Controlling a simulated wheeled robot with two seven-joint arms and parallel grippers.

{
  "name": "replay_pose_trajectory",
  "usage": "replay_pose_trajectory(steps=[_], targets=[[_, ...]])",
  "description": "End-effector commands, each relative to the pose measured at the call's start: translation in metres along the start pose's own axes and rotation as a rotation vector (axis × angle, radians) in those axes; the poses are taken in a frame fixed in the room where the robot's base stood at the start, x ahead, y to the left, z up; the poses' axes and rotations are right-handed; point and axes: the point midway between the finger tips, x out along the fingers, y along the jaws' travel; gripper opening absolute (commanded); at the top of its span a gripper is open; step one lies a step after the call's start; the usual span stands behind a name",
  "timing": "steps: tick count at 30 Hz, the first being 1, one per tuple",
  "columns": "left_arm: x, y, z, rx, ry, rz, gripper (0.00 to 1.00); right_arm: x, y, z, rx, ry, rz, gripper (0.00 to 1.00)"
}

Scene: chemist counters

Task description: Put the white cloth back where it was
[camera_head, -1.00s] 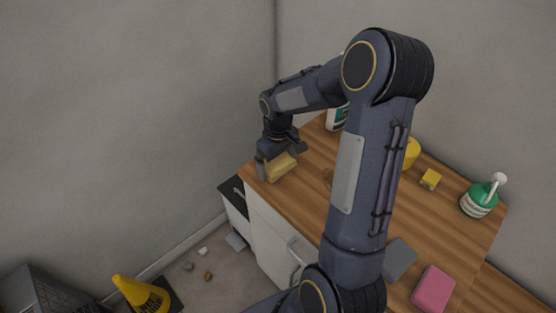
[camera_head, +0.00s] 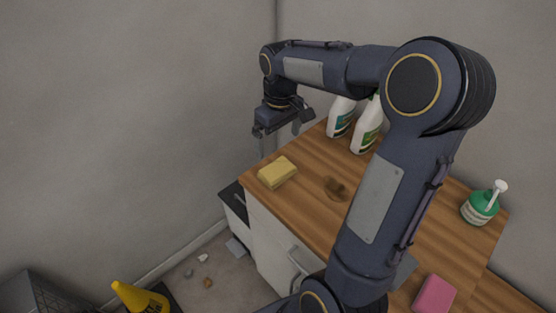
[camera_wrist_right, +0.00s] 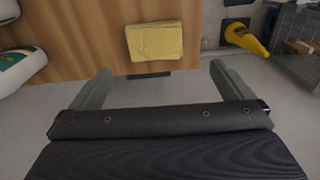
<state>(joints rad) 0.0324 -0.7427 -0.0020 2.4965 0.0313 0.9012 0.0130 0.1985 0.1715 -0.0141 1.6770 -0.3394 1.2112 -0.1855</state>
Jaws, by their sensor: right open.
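I cannot make out a white cloth in either view. A yellow sponge-like block (camera_head: 278,172) lies flat on the left end of the wooden counter top (camera_head: 300,215), near its edge. It also shows in the right wrist view (camera_wrist_right: 155,41), beyond the fingertips. My right gripper (camera_head: 279,128) is open and empty, raised above and beyond the block, apart from it. In the right wrist view its fingers (camera_wrist_right: 158,78) are spread wide with nothing between them. My left gripper is not in view.
White spray bottles (camera_head: 368,127) stand at the back of the counter. A brown stain (camera_head: 335,187) marks the wood. A green bottle (camera_head: 481,205) and a pink sponge (camera_head: 435,295) are at the right. A yellow cone (camera_head: 139,298) and small litter lie on the floor.

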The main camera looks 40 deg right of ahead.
Motion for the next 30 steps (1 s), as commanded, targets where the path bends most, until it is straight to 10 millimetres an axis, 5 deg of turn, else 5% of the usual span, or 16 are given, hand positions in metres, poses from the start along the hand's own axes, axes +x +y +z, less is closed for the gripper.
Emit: replay_pose_trajectory(steps=[7,15,30], targets=[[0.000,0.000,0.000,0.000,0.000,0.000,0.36,-0.035,-0.073,0.080,0.084,0.222,-0.128,1.00],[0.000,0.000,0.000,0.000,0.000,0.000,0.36,-0.021,-0.145,0.155,0.190,0.421,-0.291,1.00],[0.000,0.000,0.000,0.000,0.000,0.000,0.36,-0.011,-0.161,0.170,0.219,0.459,-0.333,1.00]])
